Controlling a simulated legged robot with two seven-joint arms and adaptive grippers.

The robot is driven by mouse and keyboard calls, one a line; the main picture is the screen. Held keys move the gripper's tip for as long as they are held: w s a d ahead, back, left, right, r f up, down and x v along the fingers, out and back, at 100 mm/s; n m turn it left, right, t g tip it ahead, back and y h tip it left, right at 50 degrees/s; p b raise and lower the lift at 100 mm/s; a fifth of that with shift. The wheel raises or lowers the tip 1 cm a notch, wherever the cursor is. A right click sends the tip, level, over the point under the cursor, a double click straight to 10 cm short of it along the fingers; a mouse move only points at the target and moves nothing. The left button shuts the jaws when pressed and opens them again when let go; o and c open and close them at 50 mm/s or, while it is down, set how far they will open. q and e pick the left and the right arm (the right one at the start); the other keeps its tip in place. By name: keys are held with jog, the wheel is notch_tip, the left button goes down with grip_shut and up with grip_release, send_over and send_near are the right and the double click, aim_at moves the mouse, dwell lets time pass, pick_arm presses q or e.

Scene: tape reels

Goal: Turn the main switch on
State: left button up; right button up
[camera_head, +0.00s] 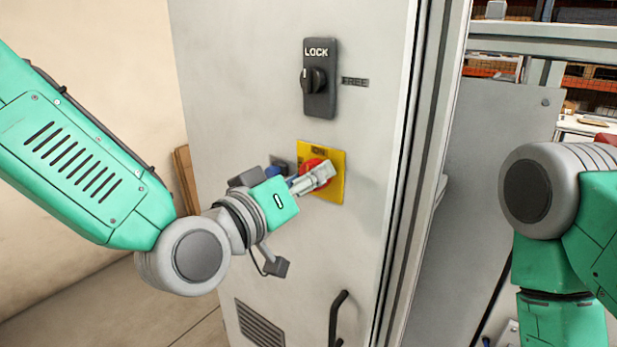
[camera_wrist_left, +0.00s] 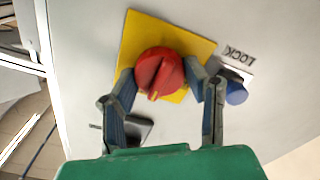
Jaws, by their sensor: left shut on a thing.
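The main switch is a red rotary knob (camera_head: 314,172) on a yellow square plate (camera_head: 334,189), mounted on the grey cabinet door. In the left wrist view the red knob (camera_wrist_left: 159,74) sits on its yellow plate (camera_wrist_left: 196,42), with its grip bar in line with the gripper's reach. My left gripper (camera_head: 318,177) is at the knob and partly hides it in the head view. In the left wrist view its two fingers (camera_wrist_left: 160,88) stand on either side of the knob, shut on it. My right gripper is not in view; only my right arm shows at the right edge.
A black LOCK switch (camera_head: 318,80) is above the yellow plate. A blue knob (camera_wrist_left: 236,93) on a LOCK-labelled plate is beside the red knob. A black door handle (camera_head: 337,318) and a vent (camera_head: 259,325) are lower on the grey cabinet (camera_head: 240,80). Shelving stands behind at right.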

pick_arm(q)
jog(key=shift+s+f, duration=0.1)
jog(key=shift+f, duration=0.35)
jog(key=o, duration=1)
jog(key=shift+o, duration=0.7)
jog(key=shift+r, duration=0.15)
jog(key=v, duration=0.7)
jog(key=shift+a, duration=0.2)
